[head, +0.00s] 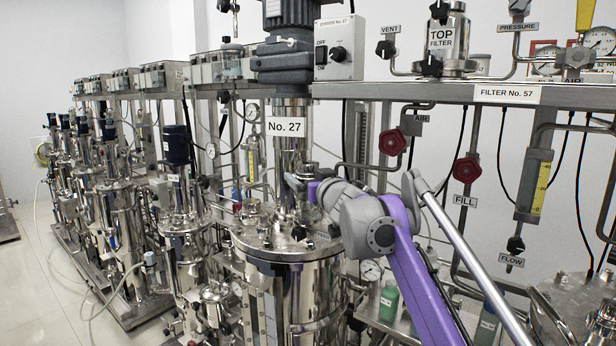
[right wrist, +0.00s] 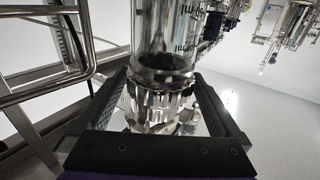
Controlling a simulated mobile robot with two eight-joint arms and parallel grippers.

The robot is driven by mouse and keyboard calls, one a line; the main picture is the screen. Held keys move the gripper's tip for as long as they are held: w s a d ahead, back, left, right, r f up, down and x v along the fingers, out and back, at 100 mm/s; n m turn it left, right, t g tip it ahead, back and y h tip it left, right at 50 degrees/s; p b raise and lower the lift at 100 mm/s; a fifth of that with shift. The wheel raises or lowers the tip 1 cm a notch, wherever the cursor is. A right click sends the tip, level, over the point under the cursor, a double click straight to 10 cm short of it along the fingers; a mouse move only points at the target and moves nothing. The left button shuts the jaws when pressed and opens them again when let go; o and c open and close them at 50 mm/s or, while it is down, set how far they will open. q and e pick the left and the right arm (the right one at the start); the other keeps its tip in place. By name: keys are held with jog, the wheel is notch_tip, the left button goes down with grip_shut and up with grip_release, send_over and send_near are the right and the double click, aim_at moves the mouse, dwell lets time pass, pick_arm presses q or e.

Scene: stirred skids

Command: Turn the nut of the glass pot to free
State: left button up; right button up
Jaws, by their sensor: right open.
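In the right wrist view, a clear glass pot (right wrist: 165,38) with dark markings stands upright at the top middle. Below its dark-looking rim is a shiny, ribbed metal nut (right wrist: 160,102). My right gripper (right wrist: 163,86) is open, with one dark finger on each side of the nut. I cannot tell whether either finger touches it. In the head view my right gripper (head: 296,185) is small and partly hidden by my purple arm, close to the column above the steel vessel labelled No. 27. I cannot make out the glass pot there. My left gripper is not in view.
The steel vessel (head: 290,245) has a crowded lid with fittings. A shelf (head: 440,92) with valves, gauges and a top filter (head: 440,38) runs behind my arm. More reactors (head: 110,200) line the left. Steel tubes (right wrist: 45,80) stand left in the wrist view; pale floor is free right.

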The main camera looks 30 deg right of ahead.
jog(key=shift+w, duration=0.1)
jog(key=shift+c, duration=0.2)
jog(key=c, duration=1)
jog(key=n+y+p, duration=0.2)
jog(key=y, duration=0.1)
jog(key=n+y+p, duration=0.2)
jog(key=y, duration=0.2)
jog(key=shift+d+r+n, duration=0.15)
jog(key=shift+r+n, duration=0.05)
jog(key=shift+n, duration=0.2)
jog(key=shift+f+n+g+y+p, duration=0.1)
jog(key=shift+n+g+y+p, duration=0.6)
jog(key=shift+y, duration=0.55)
jog(key=shift+n+g+y+p, duration=0.5)
jog(key=shift+n+y+p, duration=0.4)
jog(key=shift+y, duration=0.35)
jog(key=o, duration=1)
